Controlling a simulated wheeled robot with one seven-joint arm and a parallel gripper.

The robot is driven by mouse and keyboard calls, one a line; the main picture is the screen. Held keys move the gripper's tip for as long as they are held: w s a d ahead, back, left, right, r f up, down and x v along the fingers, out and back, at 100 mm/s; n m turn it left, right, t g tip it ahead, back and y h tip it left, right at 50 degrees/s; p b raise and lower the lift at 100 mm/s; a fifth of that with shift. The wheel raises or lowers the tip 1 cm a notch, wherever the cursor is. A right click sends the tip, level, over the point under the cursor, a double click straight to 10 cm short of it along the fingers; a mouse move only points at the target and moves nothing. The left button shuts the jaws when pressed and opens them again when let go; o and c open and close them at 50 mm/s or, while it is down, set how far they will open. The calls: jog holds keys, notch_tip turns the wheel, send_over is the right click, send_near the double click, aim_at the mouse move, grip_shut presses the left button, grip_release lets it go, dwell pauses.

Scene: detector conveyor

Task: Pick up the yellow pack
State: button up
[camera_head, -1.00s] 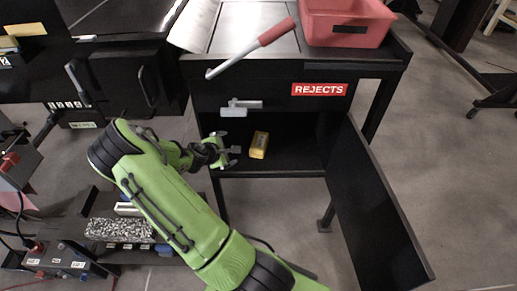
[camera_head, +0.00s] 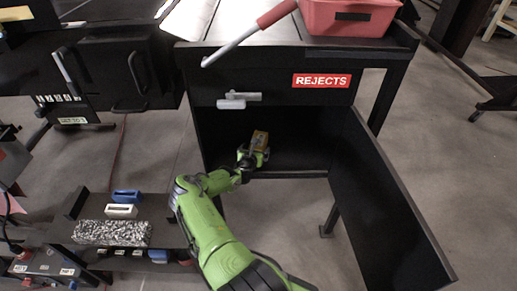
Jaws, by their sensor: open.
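The yellow pack (camera_head: 260,139) is inside the open dark compartment below the REJECTS sign, near its front left. My green gripper (camera_head: 253,157) is at the compartment's mouth, right at the near end of the pack. The jaws are open. The gripper hides the pack's lower part, and I cannot tell whether the fingers touch it or stand on both sides of it.
The compartment door (camera_head: 388,200) stands open on the right. A grey latch handle (camera_head: 238,101) juts out above the opening. A red bin (camera_head: 349,17) and a red-gripped bar (camera_head: 250,34) are on top. A rack with blue and white blocks (camera_head: 121,210) stands lower left.

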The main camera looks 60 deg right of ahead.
jog(key=b+x, duration=0.2)
jog(key=x, duration=0.2)
jog(key=shift+w+d+f+b, duration=0.15)
jog(key=shift+f+b, duration=0.05)
jog(key=shift+b, duration=0.2)
jog(key=shift+w+d, duration=0.1)
jog(key=shift+d, duration=0.3)
jog(key=shift+c, duration=0.2)
jog(key=shift+r, duration=0.15)
jog(key=c, duration=1.3)
